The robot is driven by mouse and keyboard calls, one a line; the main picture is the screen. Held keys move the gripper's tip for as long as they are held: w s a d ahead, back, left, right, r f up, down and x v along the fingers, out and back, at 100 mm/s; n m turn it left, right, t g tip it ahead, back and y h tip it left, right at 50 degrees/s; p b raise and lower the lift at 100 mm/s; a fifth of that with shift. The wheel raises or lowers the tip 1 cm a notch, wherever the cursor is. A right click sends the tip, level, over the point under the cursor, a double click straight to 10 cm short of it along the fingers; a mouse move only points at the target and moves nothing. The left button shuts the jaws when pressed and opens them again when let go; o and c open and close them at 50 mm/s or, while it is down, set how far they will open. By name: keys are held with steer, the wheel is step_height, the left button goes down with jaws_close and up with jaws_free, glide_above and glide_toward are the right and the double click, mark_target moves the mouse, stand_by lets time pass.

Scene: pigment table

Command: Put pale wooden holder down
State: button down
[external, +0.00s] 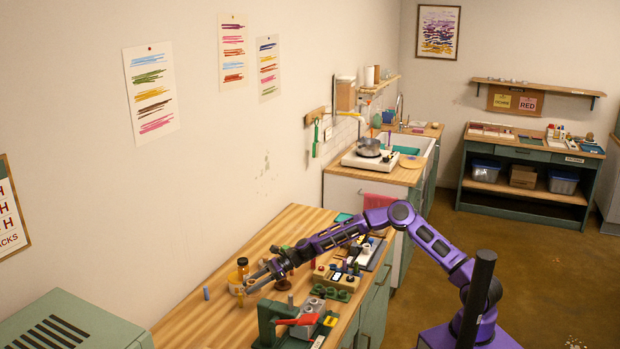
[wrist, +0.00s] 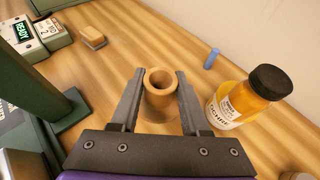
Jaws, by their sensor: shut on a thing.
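The pale wooden holder (wrist: 160,97) is a small round tan cup with an open top and a hollow middle. In the wrist view it stands upright between the two dark fingers of my gripper (wrist: 158,77), which is shut on it. Its base is over the wooden tabletop; I cannot tell whether it touches. In the external view my gripper (external: 255,283) is low over the near end of the wooden bench, and the holder is small and hard to make out there.
An ochre bottle with a black cap (wrist: 245,98) stands close to the right finger. A tan block (wrist: 93,38) and a green stand (wrist: 62,110) are to the left. Bare wood lies ahead of the gripper.

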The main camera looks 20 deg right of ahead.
steer(key=s+d+n+g+b, duration=0.2)
steer(key=d+n+g+b, duration=0.15)
steer(key=d, duration=0.65)
steer(key=shift+n+g+h, duration=0.35)
steer(key=shift+g+h, duration=0.05)
steer(key=shift+g, duration=0.05)
steer(key=f, duration=0.8)
steer(key=shift+w+d+f, duration=0.1)
steer(key=shift+w+f, duration=0.1)
steer(key=shift+f, duration=0.1)
steer(key=shift+b, duration=0.3)
steer(key=shift+f, duration=0.2)
steer(key=shift+c, duration=1.9)
jaws_free()
